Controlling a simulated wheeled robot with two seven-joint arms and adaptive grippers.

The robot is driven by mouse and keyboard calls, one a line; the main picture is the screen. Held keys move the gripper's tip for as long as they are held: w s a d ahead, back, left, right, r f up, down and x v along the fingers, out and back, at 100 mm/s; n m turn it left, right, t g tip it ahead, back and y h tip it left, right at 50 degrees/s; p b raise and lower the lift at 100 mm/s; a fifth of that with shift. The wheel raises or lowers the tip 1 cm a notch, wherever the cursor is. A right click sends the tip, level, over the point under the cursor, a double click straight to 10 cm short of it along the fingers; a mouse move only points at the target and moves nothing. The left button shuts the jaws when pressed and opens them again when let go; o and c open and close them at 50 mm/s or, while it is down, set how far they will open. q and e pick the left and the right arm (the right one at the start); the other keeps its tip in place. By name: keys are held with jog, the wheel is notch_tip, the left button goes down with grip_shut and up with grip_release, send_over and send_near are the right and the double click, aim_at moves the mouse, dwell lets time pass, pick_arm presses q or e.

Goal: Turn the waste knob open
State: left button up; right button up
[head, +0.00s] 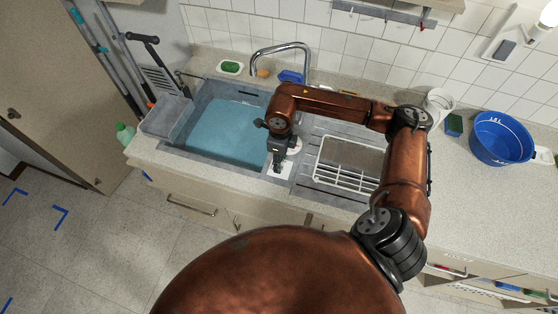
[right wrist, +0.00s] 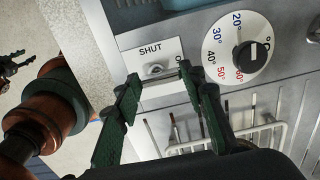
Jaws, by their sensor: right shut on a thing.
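The waste knob (right wrist: 155,69) is a small metal knob on a white plate (right wrist: 154,50) marked "SHUT", with a second word partly hidden by a finger. My right gripper (right wrist: 158,80) has its two fingertips on either side of it and is shut on it. In the head view my right gripper (head: 279,165) points down at the sink's front right rim, and the knob is hidden there. The sink basin (head: 185,138) holds blue water. My left gripper (right wrist: 14,63) shows small at the left edge of the right wrist view; its jaw state is unclear.
A temperature dial (right wrist: 250,50) sits right of the plate. A white wire rack (head: 330,180) stands on the drainer, right of my gripper. The tap (head: 283,47) is behind the basin. A blue tub (head: 500,138) stands on the right counter.

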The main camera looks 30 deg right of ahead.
jog(key=shift+s+d+f, duration=0.2)
jog(key=shift+s, duration=0.05)
jog(key=o, duration=1.1)
jog(key=shift+o, duration=0.3)
jog(key=shift+w+a+r, duration=0.1)
jog(key=shift+w, duration=0.05)
jog(key=shift+r, duration=0.1)
notch_tip(320, 180, up, 12)
jog(key=shift+a, duration=0.1)
